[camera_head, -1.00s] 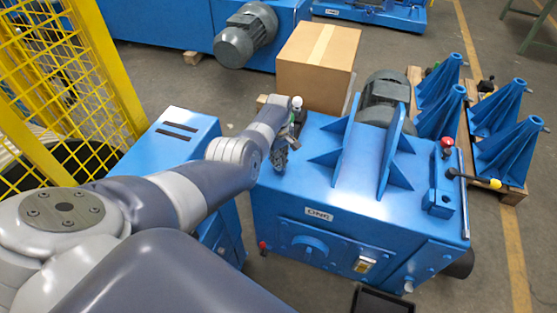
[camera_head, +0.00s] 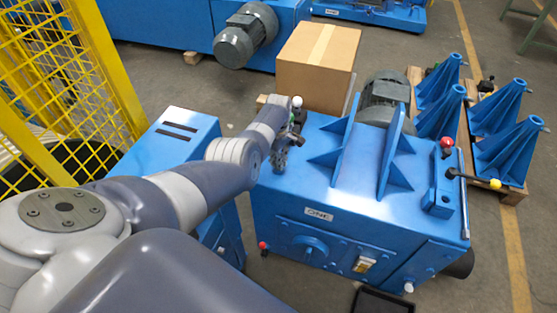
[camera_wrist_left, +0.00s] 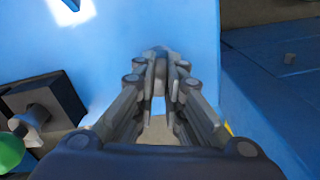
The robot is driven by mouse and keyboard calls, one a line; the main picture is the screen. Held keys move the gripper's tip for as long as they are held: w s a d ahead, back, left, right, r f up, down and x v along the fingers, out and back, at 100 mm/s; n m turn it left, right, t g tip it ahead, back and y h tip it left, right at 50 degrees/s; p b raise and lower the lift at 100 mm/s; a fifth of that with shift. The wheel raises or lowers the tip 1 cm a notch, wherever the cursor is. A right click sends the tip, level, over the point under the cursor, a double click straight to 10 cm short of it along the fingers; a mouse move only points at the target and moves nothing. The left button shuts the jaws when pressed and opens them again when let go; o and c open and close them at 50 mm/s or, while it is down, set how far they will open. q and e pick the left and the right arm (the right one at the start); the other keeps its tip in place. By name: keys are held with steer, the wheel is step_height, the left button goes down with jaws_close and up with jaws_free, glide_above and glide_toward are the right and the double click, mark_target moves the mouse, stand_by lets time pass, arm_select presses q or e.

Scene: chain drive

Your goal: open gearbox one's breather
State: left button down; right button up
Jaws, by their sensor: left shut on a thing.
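Gearbox one (camera_head: 340,245) is a blue housing with a "ONE" label on its front face. My left gripper (camera_head: 279,160) reaches in from the left and is at the left end of its top. In the left wrist view the fingers (camera_wrist_left: 160,58) are close together over the blue top, shut on a small grey part, apparently the breather. The fingers hide most of it, and I cannot tell whether it is open. A small white-capped fitting (camera_head: 297,102) stands just behind the gripper in the head view. My right gripper is not in view.
A dark block with a grey stub (camera_wrist_left: 40,110) and a green knob (camera_wrist_left: 10,152) is close left of the gripper. Blue ribs (camera_head: 360,160) and a grey motor (camera_head: 385,98) stand to the right. A cardboard box (camera_head: 315,70) is behind; yellow fencing (camera_head: 75,75) is left.

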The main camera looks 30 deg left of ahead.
arm_select(q)
steer(key=c, duration=1.7)
jaws_free()
steer(key=shift+f, duration=0.1)
steer(key=shift+r, duration=6.05)
steer(key=shift+f, duration=0.1)
